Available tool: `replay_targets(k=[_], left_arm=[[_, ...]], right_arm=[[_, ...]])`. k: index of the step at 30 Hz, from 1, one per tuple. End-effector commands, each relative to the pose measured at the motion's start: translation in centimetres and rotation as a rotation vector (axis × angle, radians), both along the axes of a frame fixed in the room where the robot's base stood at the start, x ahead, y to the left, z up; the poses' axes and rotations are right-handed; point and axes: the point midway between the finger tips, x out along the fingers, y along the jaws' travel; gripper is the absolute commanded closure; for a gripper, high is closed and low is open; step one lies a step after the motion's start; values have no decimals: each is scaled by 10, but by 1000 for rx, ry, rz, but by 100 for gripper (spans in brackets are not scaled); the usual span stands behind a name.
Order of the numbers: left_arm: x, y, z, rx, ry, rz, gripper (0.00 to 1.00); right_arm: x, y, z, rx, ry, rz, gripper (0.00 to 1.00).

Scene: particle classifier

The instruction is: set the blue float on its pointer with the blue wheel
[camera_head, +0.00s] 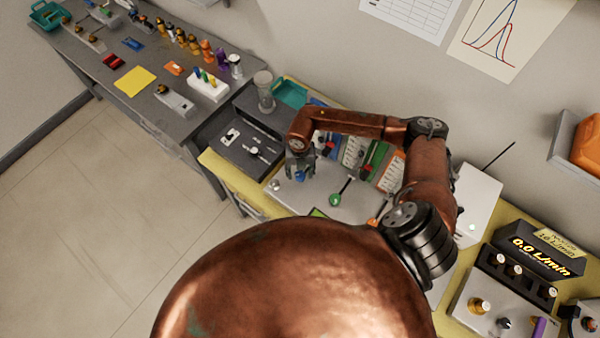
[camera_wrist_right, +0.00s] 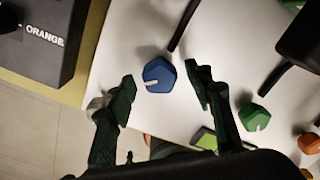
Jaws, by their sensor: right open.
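The blue wheel (camera_wrist_right: 159,75) is a faceted knob with a white mark, on a white panel (camera_wrist_right: 125,35). It also shows in the head view (camera_head: 300,176), partly behind my right gripper (camera_head: 300,167). In the right wrist view my right gripper (camera_wrist_right: 160,80) is open, with one finger on each side of the blue wheel. Gaps show between the fingers and the wheel, so it is not held. A blue gauge (camera_head: 322,143) stands behind, partly hidden by my right arm; I cannot make out its float or pointer. My left gripper is not in view.
A green wheel (camera_wrist_right: 254,117) and an orange wheel (camera_wrist_right: 309,143) sit to the right on the same panel. Black rods rise near the wheels. A dark box labelled ORANGE (camera_wrist_right: 40,45) is at the left. A dark tray (camera_head: 240,145) lies left of the panel.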

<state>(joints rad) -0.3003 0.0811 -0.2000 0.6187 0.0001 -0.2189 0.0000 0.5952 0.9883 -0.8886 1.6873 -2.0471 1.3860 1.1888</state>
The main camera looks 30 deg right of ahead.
Motion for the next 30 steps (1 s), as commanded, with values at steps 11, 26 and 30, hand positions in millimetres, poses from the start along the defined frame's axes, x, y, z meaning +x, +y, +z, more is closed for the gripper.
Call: replay_targets(k=[11,26,30], left_arm=[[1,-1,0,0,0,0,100],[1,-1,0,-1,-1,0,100],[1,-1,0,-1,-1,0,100]], right_arm=[[2,-1,56,-1,-5,1,53],[0,0,120,0,-1,-1,53],[0,0,120,0,-1,-1,53]])
